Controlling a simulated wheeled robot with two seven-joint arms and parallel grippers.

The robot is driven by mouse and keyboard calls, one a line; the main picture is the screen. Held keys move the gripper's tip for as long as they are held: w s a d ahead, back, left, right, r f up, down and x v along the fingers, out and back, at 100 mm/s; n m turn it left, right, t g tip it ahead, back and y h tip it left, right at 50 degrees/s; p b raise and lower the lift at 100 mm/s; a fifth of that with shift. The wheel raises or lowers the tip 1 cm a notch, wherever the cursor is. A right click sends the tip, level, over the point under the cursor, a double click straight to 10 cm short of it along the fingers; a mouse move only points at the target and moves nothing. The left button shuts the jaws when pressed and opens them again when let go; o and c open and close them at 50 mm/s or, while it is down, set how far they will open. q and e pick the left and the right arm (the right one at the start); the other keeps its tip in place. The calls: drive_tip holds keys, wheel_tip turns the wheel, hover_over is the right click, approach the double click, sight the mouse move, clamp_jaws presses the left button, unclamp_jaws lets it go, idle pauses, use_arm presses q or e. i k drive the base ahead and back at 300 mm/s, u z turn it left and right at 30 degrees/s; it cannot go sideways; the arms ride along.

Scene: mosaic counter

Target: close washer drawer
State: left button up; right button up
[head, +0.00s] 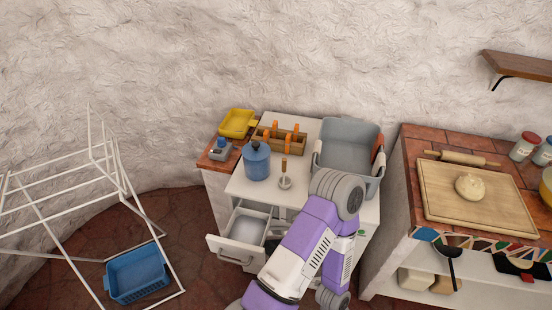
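The washer drawer (247,227) is pulled open at the left front of the white washer cabinet (238,187). Its front panel with a bar handle (236,261) stands out from the cabinet, and its pale inside shows from above. The right part of the drawer is partly hidden by one of my purple and white arms (315,235), which rises from the bottom of the view and bends over the cabinet's front. Neither gripper's fingers can be made out, so I cannot see whether anything touches the drawer.
A grey tub (347,150), blue jug (256,162), wooden caddy (279,140) and plunger-like tool (285,180) stand on the top. A white drying rack (128,190) and blue basket (137,274) are at left. A tiled counter (410,170) stands at right.

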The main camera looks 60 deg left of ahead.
sight(244, 237)
drive_tip(key=z, duration=0.15)
drive_tip(key=i, duration=0.2)
drive_tip(key=u, duration=2.5)
drive_tip(key=i, duration=0.4)
drive_tip(key=z, duration=0.1)
drive_tip(key=k, duration=1.05)
drive_tip(key=u, duration=0.65)
drive_tip(key=i, duration=1.05)
drive_tip(key=z, duration=0.45)
